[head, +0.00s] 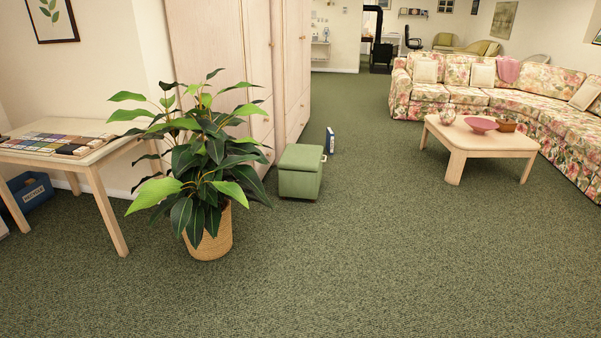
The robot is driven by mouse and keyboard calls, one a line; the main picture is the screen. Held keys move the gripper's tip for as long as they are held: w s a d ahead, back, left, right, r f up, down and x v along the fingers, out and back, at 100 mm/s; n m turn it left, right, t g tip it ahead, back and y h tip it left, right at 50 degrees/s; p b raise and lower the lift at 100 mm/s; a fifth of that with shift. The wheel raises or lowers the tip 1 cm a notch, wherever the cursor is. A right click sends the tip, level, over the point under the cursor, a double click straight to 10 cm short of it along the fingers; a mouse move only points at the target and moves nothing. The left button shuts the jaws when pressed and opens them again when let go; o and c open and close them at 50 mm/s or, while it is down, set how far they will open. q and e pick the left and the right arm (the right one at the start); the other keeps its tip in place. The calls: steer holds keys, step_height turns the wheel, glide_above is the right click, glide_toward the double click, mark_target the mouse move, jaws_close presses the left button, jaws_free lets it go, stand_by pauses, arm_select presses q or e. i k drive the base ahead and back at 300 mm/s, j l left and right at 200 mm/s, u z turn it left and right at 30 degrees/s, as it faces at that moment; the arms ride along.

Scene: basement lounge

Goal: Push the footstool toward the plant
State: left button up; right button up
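The green footstool (300,172) is a small boxy stool with a lighter lid. It stands upright on the carpet in front of the tall pale cabinet, just right of and behind the plant. The leafy green plant (205,150) stands in a woven basket pot (209,236) left of centre, nearer to me. Some carpet shows between the pot and the stool, while the plant's right-hand leaves reach toward the stool. Neither of my grippers is in view.
A blue-and-white boxlike object (330,140) stands right behind the footstool. The tall cabinet (222,55) is behind the plant. A side table (98,153) is at left, a coffee table (480,140) and floral sofa (545,85) at right. The carpet (400,260) in front is clear.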

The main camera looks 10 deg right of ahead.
mark_target(291, 183)
steer(key=i+l+z, duration=0.35)
steer(key=i, duration=0.7)
steer(key=i+z, duration=0.35)
steer(key=i, duration=0.65)
steer(key=i+z, duration=0.1)
steer(key=i, duration=0.95)
steer(key=i+j, duration=0.2)
steer(key=i, duration=0.85)
steer(key=i+l+z, duration=0.15)
steer(key=i, duration=0.8)
steer(key=i+l+z, duration=0.2)
steer(key=i, duration=0.7)
steer(key=i+u, duration=0.25)
steer(key=u, duration=0.15)
steer(key=i+u, duration=0.4)
steer(key=i+l+u, duration=0.1)
steer(key=u, duration=0.3)
steer(key=i+l+u, duration=0.25)
steer(key=u, duration=0.15)
steer(key=i+l+u, duration=0.25)
steer(key=u, duration=0.15)
